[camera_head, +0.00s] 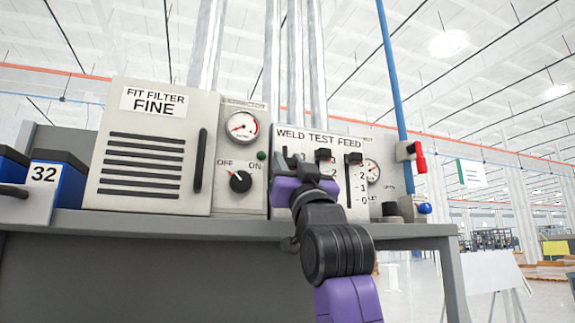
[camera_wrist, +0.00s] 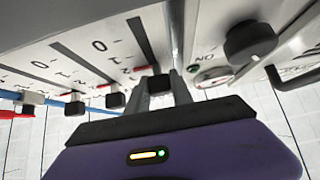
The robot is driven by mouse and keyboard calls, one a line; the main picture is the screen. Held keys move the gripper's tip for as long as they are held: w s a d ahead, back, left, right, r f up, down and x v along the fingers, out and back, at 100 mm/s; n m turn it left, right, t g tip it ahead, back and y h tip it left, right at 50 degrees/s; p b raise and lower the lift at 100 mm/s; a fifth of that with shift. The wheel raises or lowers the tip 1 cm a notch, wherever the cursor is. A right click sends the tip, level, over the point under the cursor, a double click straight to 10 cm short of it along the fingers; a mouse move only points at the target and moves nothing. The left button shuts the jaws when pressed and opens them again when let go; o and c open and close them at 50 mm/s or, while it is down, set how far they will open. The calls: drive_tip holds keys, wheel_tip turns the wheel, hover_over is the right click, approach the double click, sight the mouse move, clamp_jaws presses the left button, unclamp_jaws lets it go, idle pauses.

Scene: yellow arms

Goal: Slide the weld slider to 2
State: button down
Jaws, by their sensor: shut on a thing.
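The grey panel labelled WELD TEST FEED (camera_head: 330,138) carries three vertical sliders with black knobs. My gripper (camera_head: 302,168) is in front of its left side and hides most of the weld slider in the head view. In the wrist view, where the panel appears upside down, my gripper (camera_wrist: 160,92) is shut on the black weld knob (camera_wrist: 159,82). The weld slot (camera_wrist: 140,38) shows bare toward the 0 end, and the knob is near the high-number end. Its exact reading cannot be told. The test knob (camera_head: 322,155) and feed knob (camera_head: 353,158) also stand high.
Left of the panel are an OFF/ON dial (camera_head: 240,181), a gauge (camera_head: 242,126) and the FIT FILTER cabinet (camera_head: 150,150) with a black handle. At right are a small gauge (camera_head: 372,171) and a red-handled switch (camera_head: 419,157). The grey bench edge (camera_head: 180,225) runs below.

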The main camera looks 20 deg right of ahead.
sight(291, 168)
drive_tip(key=c, duration=1.4)
unclamp_jaws()
drive_tip(key=b+v, duration=0.3)
drive_tip(key=v, duration=0.4)
drive_tip(key=shift+s+f, duration=0.25)
drive_tip(key=shift+s, duration=0.05)
drive_tip(key=shift+s, duration=0.1)
